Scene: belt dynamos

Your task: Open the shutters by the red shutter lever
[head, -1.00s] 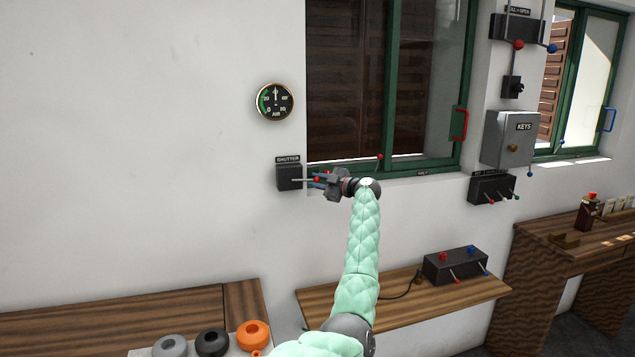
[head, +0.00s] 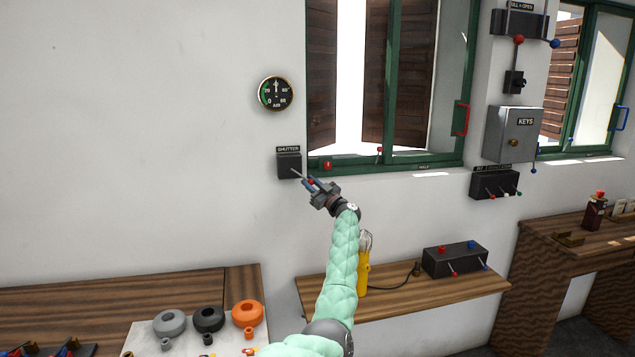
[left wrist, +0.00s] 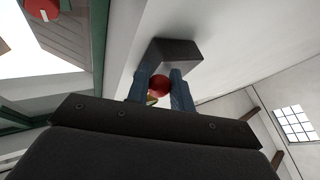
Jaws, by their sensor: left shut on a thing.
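The black shutter box (head: 289,165), labelled SHUTTER, is on the white wall left of the green window frame. Its lever rod (head: 299,174) slants down to the right. My left gripper (head: 311,183) is shut on the red lever knob. In the left wrist view the red knob (left wrist: 159,85) sits between the blue fingertips (left wrist: 160,90), with the dark box (left wrist: 178,52) behind. The brown shutters (head: 390,75) behind the left window are parted, with a bright gap between them. My right gripper is not in view.
A pressure gauge (head: 276,93) hangs above the box. A second red knob (head: 327,166) is at the window's lower left. A shelf (head: 400,295) below carries a yellow-handled tool (head: 363,270) and a black switch box (head: 455,260).

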